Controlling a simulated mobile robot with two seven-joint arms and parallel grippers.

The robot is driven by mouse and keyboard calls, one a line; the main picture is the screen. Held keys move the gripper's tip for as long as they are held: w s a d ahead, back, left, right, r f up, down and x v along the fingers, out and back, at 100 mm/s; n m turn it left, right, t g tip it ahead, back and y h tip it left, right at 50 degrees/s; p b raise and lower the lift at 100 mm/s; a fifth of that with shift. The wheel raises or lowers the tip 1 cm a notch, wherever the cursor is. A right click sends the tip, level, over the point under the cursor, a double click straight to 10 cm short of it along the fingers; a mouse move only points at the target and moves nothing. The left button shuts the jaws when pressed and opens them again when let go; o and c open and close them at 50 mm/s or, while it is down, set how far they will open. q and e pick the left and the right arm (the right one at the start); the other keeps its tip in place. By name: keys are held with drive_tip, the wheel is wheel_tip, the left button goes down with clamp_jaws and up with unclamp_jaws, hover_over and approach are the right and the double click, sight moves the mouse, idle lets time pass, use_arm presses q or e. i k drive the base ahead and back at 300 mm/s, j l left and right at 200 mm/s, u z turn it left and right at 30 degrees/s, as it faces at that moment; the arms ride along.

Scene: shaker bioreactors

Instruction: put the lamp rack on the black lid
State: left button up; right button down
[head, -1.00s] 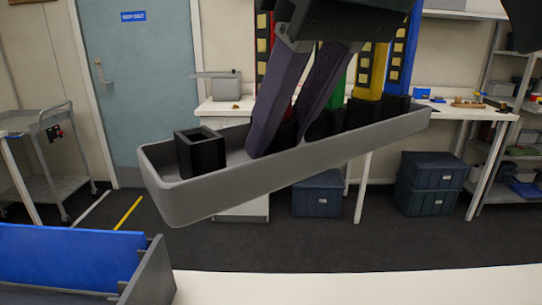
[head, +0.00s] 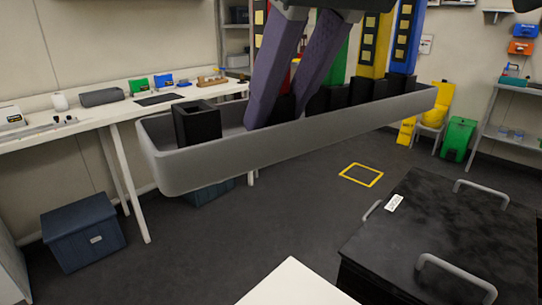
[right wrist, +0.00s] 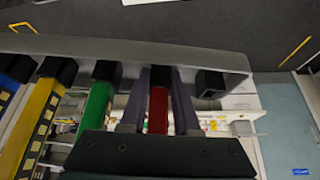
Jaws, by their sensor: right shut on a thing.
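The lamp rack (head: 250,146) is a long grey tray with black square sockets. Red, green, yellow and blue lamps stand in it, and the left end socket (head: 197,124) is empty. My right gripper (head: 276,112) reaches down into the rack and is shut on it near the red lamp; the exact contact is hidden. The rack hangs in the air, its left end lower in the head view. The right wrist view shows the fingers (right wrist: 159,85) on both sides of the red lamp (right wrist: 158,110). The black lid (head: 440,235), with grey handles, is lower right, apart from the rack. My left gripper is not in view.
A white surface corner (head: 297,285) is at the bottom, left of the lid. A white wall bench (head: 110,112) and a blue-grey bin (head: 82,232) stand at left. A yellow floor square (head: 361,175) and a green bin (head: 458,138) lie beyond. Open floor lies between.

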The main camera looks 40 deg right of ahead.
sight(462, 239)
drive_tip(key=i+l+z, duration=0.2)
drive_tip(key=z, duration=0.25)
drive_tip(key=i+l+z, duration=0.15)
drive_tip(key=z, duration=0.3)
drive_tip(key=i+z, duration=0.3)
drive_tip(key=z, duration=0.15)
drive_tip(key=i+z, duration=0.25)
drive_tip(key=z, duration=0.2)
drive_tip(key=i+j+z, duration=0.15)
drive_tip(key=z, duration=0.3)
drive_tip(key=i+j+z, duration=0.2)
drive_tip(key=z, duration=0.25)
drive_tip(key=i, duration=0.05)
